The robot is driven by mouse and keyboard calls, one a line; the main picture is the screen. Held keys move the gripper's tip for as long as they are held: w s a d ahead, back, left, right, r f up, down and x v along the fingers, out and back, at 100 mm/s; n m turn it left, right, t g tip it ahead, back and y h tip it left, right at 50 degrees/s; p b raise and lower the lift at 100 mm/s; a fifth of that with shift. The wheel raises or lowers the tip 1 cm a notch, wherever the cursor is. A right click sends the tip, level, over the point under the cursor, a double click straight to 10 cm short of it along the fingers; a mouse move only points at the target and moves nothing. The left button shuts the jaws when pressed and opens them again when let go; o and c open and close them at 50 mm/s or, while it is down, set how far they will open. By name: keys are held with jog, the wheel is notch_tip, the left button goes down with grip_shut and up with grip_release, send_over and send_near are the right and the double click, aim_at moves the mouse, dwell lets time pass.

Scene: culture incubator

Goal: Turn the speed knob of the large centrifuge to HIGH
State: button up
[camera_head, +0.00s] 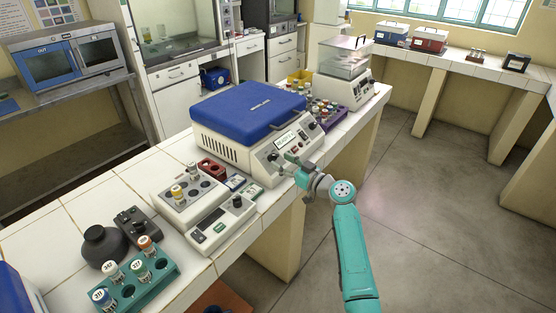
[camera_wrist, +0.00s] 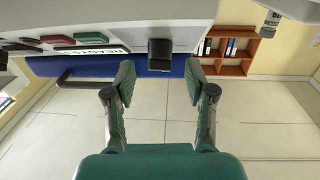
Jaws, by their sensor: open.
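The large centrifuge (camera_head: 245,118) with a blue lid stands on the tiled bench, its sloped white control panel facing my arm. My gripper (camera_head: 292,162) is at the lower left part of this panel. In the wrist view my gripper (camera_wrist: 159,86) is open, with one finger on each side and nothing between the tips. A black knob (camera_wrist: 160,55) protrudes from the panel, roughly centred between the fingers and just beyond the tips. The fingers look apart from it. The knob's pointer and scale markings cannot be read.
Red and green switches (camera_wrist: 89,38) and a label sit beside the knob on the panel. A smaller white device (camera_head: 222,222) and a teal tube rack (camera_head: 130,290) stand left on the bench. A balance (camera_head: 345,88) stands behind. The floor at right is clear.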

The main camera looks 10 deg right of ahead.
aim_at(273, 157)
jog(key=shift+x, duration=1.3)
jog(key=shift+c, duration=0.3)
grip_shut()
